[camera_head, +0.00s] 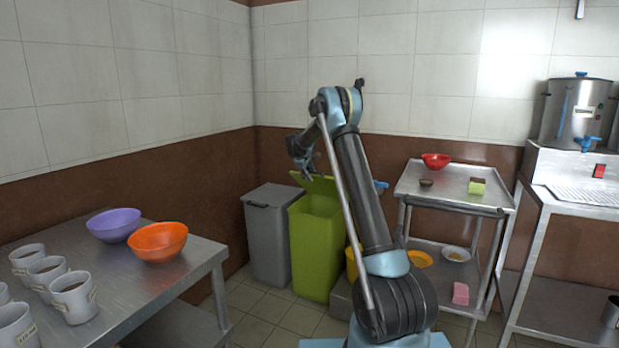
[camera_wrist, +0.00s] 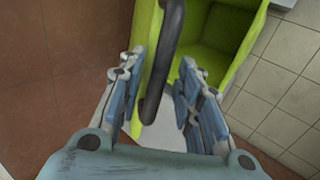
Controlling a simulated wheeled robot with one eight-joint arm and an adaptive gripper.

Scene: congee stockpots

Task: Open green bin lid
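The green bin (camera_head: 315,255) stands on the floor near the back corner. Its green lid (camera_head: 318,184) is raised and tilted up, and the bin's mouth is uncovered. In the wrist view I see into the green bin (camera_wrist: 215,38). My gripper (camera_head: 307,170) is above the bin, close to the raised lid; I cannot tell whether they touch. In the wrist view my gripper (camera_wrist: 157,80) has its fingers spread apart.
A grey bin (camera_head: 268,245) with its lid shut stands left of the green bin. A metal table (camera_head: 190,262) with cups, a purple bowl (camera_head: 114,224) and an orange bowl (camera_head: 158,241) is at left. A metal cart (camera_head: 440,197) stands at right. Tiled floor (camera_head: 262,320) shows in front.

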